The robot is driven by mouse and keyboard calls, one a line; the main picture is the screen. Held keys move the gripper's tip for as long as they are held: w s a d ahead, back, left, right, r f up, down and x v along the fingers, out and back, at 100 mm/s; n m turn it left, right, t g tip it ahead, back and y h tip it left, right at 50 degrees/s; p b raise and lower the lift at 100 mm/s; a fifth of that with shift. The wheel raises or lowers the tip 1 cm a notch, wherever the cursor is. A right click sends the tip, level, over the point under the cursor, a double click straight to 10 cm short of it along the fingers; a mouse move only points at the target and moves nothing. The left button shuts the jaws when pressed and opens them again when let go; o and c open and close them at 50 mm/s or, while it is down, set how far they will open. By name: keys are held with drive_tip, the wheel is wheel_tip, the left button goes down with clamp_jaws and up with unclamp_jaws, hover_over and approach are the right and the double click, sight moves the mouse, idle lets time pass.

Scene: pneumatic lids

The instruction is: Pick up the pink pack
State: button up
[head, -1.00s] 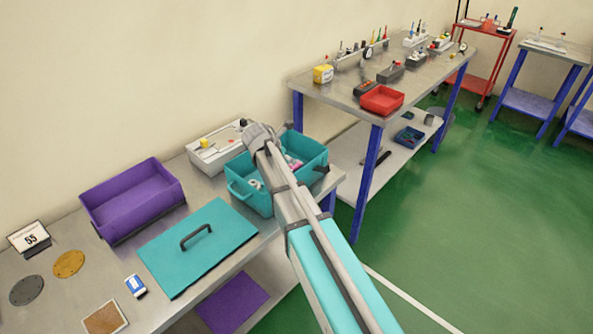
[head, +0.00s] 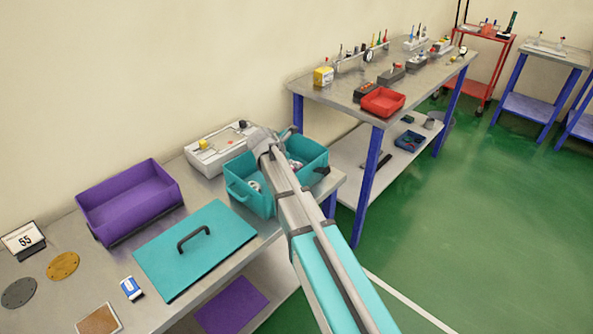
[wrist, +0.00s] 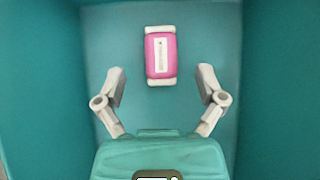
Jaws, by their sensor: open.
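The pink pack (wrist: 161,56) has white ends and a white label. In the wrist view it lies on the floor of the teal bin (wrist: 40,90), ahead of my gripper (wrist: 160,80). My gripper is open, with one finger to each side below the pack in the picture, and nothing is between the fingers. In the head view my arm reaches over the teal bin (head: 240,192) and hides much of its inside. The pack cannot be made out clearly there.
The bin's walls rise close around my gripper. A teal lid (head: 215,255) with a dark handle lies on the bench in front. A purple bin (head: 130,205) stands to the left, and a white device box (head: 218,150) stands behind the teal bin.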

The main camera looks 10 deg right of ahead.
drive_tip(key=shift+b+x, duration=0.95)
drive_tip(key=shift+x, duration=0.65)
drive_tip(key=c, duration=1)
